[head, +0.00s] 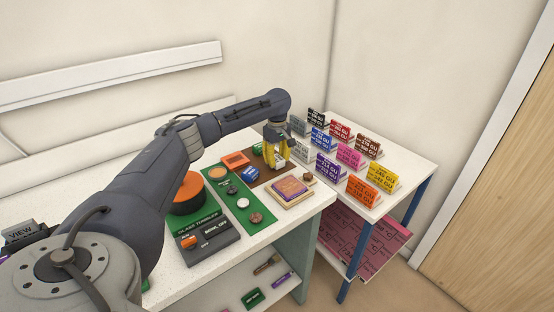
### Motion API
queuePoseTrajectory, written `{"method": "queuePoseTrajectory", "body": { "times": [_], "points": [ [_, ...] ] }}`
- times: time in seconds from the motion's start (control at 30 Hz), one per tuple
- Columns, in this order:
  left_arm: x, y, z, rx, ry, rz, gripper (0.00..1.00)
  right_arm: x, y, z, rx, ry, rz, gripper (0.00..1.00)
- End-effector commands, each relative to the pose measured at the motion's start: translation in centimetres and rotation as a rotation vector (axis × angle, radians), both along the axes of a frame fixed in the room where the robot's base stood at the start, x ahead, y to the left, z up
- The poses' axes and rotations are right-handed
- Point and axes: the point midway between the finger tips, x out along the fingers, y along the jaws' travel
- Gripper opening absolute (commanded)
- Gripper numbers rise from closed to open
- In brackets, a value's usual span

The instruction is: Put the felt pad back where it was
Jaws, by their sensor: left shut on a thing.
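My left gripper (277,155) reaches in from the left over the back right part of the white table (313,198). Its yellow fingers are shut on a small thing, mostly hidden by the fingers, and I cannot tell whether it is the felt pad. Below it is a brown mat (262,181). A blue round item (251,174) and an orange square tray (235,160) lie just left of the gripper. I cannot pick out the felt pad for certain. My right gripper is not in view.
A green mat (222,192) with several small round pieces lies left of the brown mat. A grey glass tumbler machine (208,240) stands in front. A cream block with a purple-orange top (290,190) sits near the right edge. Colored number signs (350,156) fill the side table.

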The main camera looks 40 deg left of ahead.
Motion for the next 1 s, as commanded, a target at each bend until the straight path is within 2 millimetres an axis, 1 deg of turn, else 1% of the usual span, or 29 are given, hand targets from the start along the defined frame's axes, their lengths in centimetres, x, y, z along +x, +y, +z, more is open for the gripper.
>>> {"method": "queuePoseTrajectory", "body": {
  "times": [0.1, 0.13, 0.3, 0.57, 0.67, 0.77, 1.0],
  "points": [
    [0.0, 0.0, -0.3, 0.0, 0.001, 0.0, 0.15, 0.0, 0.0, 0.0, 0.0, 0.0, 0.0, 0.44],
    [0.0, 0.0, -0.3, 0.0, 0.0, 0.0, 0.41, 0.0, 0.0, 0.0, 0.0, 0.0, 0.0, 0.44],
    [0.0, 0.0, -0.3, 0.0, 0.0, 0.0, 0.59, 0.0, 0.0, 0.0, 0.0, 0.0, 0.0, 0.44],
    [0.0, 0.0, -0.1, 0.0, 0.0, 0.0, 0.59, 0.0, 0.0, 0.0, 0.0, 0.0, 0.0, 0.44],
    [0.0, 0.0, 0.4, 0.0, -0.001, 0.0, 0.59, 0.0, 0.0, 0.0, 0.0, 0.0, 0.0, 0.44],
    [0.1, 0.0, 1.6, -0.001, -0.002, 0.001, 0.59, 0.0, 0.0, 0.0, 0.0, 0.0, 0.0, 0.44],
    [0.1, 0.1, 5.9, 0.001, -0.003, 0.001, 0.59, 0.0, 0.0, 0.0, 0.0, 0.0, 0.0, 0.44]
  ]
}}
